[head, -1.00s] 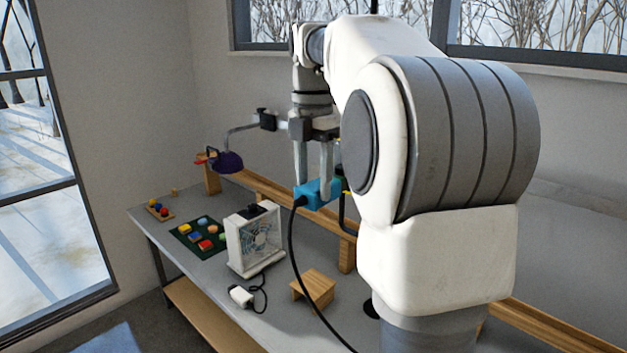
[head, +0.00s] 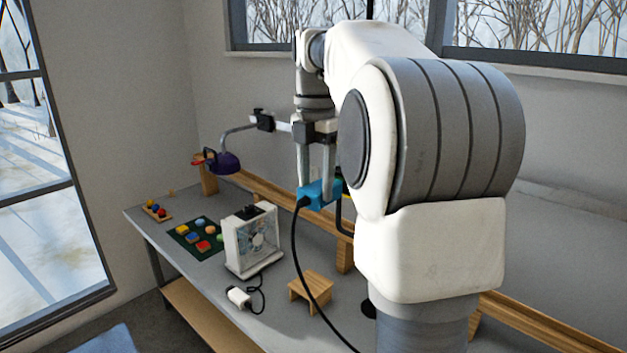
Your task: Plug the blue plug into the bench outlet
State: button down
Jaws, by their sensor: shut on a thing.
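The blue plug (head: 316,195) is held in the air above the workbench, with its black cord (head: 294,245) hanging down in front of the bench. My gripper (head: 315,188) points down and is shut on the blue plug, one finger on each side. The plug's front and prongs are hidden from this view. I cannot make out the bench outlet; my arm covers part of the bench's back and right side. A white plug (head: 239,297) with a black cord lies on the bench front, by the fan.
A white boxed fan (head: 251,242) and a small wooden stool (head: 311,288) stand on the grey bench (head: 207,275). A green mat (head: 182,243) with coloured blocks lies left. A wooden rail (head: 270,193) runs along the back.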

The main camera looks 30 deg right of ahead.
jog(key=shift+w+d+p, duration=0.25)
jog(key=shift+d+p, duration=0.2)
jog(key=shift+d, duration=0.1)
jog(key=shift+c, duration=0.9)
grip_release()
jog(key=shift+r, duration=0.1)
notch_tip(320, 180, up, 12)
jog(key=p, duration=0.2)
